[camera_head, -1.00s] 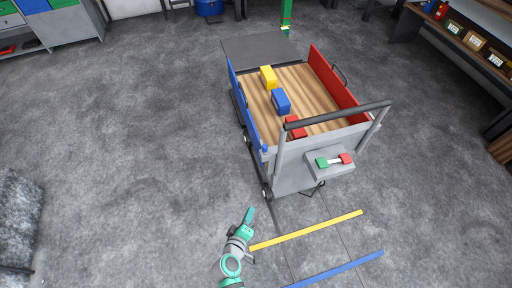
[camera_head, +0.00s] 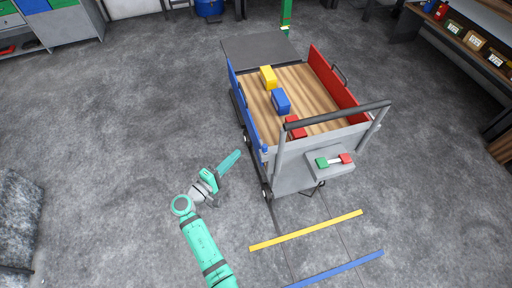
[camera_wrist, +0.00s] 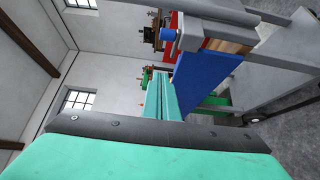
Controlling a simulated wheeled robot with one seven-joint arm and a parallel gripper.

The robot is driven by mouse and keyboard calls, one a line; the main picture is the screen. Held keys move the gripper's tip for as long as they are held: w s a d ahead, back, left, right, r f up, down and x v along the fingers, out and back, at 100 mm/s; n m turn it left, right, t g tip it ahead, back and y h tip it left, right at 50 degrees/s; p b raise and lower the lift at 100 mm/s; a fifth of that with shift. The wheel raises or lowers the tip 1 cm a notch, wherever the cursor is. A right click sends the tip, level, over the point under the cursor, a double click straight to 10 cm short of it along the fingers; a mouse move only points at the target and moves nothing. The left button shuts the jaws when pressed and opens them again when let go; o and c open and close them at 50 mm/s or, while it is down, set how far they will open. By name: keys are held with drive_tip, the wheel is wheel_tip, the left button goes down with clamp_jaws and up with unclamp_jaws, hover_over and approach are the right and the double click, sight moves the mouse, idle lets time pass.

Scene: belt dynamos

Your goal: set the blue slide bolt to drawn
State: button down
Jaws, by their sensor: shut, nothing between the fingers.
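The cart has a blue side panel (camera_head: 246,106) along its left side. A small blue piece (camera_head: 265,149) sits at the near end of that panel, by the grey end wall; it looks like the blue slide bolt. In the wrist view a blue knob (camera_wrist: 168,35) sticks out at the panel's end, next to the blue panel (camera_wrist: 208,68). I cannot tell how far the bolt is slid. My gripper (camera_head: 237,154) is shut and empty, left of the bolt and apart from it. In the wrist view its fingers (camera_wrist: 165,98) are together, pointing toward the panel.
The cart's wooden deck (camera_head: 320,92) carries a yellow block (camera_head: 268,77), a blue block (camera_head: 281,101) and a red block (camera_head: 295,126). A red panel (camera_head: 338,84) closes the right side. A dark handle bar (camera_head: 340,114) spans the near end.

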drive_tip(key=w+d, duration=0.4)
drive_tip(key=d, duration=0.4)
drive_tip(key=shift+w+d, duration=0.15)
drive_tip(key=shift+w, duration=0.15)
idle(0.5)
